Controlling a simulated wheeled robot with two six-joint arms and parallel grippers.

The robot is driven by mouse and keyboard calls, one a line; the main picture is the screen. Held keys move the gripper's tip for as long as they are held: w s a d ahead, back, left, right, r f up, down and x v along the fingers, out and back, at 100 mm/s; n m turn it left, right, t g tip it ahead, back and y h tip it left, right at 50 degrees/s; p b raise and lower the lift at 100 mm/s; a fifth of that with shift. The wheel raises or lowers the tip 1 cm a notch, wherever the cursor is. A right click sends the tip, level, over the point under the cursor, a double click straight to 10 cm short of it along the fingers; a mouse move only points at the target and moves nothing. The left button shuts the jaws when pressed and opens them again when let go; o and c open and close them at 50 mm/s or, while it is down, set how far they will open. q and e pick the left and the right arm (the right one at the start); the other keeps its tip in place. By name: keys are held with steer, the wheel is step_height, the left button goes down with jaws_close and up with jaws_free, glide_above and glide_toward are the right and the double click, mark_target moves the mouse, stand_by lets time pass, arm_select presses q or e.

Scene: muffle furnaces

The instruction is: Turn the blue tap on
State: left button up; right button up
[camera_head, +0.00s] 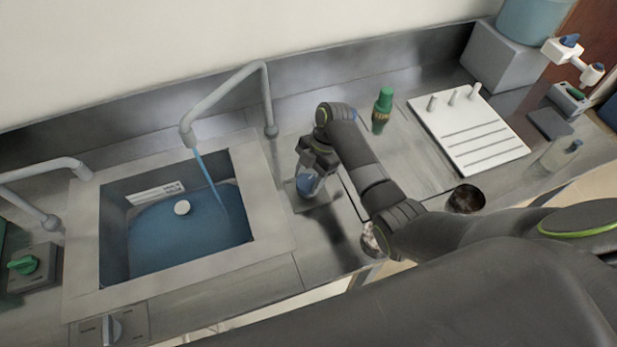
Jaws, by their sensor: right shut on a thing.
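The blue tap knob (308,185) stands on a small metal plate to the right of the sink. My right gripper (312,172) is over it from above and shut on it, and the fingers hide part of it. The grey bent spout (222,97) rises behind the sink, and a blue stream of water (209,180) runs from its end into the sink (276,210). Blue water covers the sink's bottom. My left gripper is not in view.
A green tap knob (23,265) and a grey knob (112,329) sit left and in front of the sink. Right of my gripper are a green bottle (382,110), a white rack board (470,135) and a round hole (466,198). The wall bounds the back.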

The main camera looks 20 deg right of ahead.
steer(key=shift+w+n, duration=0.1)
steer(key=shift+n, duration=0.4)
steer(key=o, duration=1)
steer(key=shift+c, duration=0.2)
steer(key=p+v, duration=0.5)
steer(key=v, duration=1.2)
steer(key=shift+r+p, duration=0.25)
steer(key=shift+p, duration=0.1)
steer(key=shift+w+a, duration=0.1)
steer(key=shift+w, duration=0.05)
